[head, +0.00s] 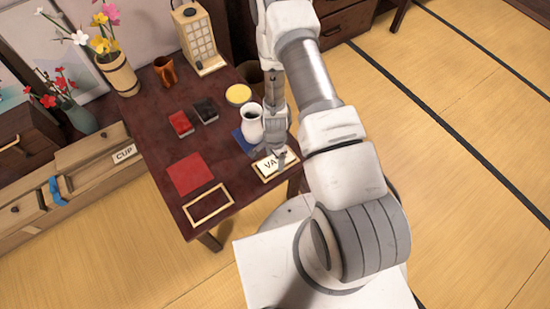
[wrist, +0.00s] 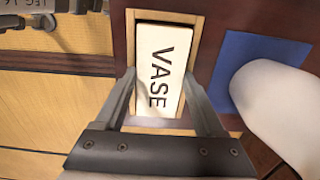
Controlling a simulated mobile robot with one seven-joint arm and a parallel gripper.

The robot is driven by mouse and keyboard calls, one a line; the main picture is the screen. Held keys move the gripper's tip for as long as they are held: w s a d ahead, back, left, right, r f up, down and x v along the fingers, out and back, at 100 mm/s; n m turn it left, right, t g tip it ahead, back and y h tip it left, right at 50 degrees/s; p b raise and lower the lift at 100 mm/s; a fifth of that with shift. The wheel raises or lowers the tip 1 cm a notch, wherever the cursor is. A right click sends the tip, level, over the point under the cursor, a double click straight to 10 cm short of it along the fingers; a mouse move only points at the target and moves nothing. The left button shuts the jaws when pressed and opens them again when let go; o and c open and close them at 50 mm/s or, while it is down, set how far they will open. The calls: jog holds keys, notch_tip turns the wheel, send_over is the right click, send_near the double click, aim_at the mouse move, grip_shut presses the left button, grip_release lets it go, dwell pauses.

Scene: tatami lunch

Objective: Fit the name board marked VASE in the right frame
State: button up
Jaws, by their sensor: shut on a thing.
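The cream name board marked VASE (wrist: 160,68) lies within the wooden right frame (wrist: 200,24) in the wrist view, turned slightly against it; I cannot tell whether it is fully seated. In the head view the board (head: 271,163) is partly hidden by my gripper (head: 279,154). My gripper is shut on the board, with one finger at each long side, as the wrist view (wrist: 160,80) shows. The empty left frame (head: 208,204) lies at the table's near left corner.
A red cloth (head: 189,174), red and black blocks, a yellow-topped round thing (head: 238,94) and a lantern (head: 198,42) are on the table. A CUP board (head: 124,153) is on the cabinet at left.

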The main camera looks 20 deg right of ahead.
jog(key=o, duration=1.3)
jog(key=shift+o, duration=0.2)
notch_tip(320, 180, up, 17)
jog(key=p, duration=0.4)
jog(key=shift+r, duration=0.2)
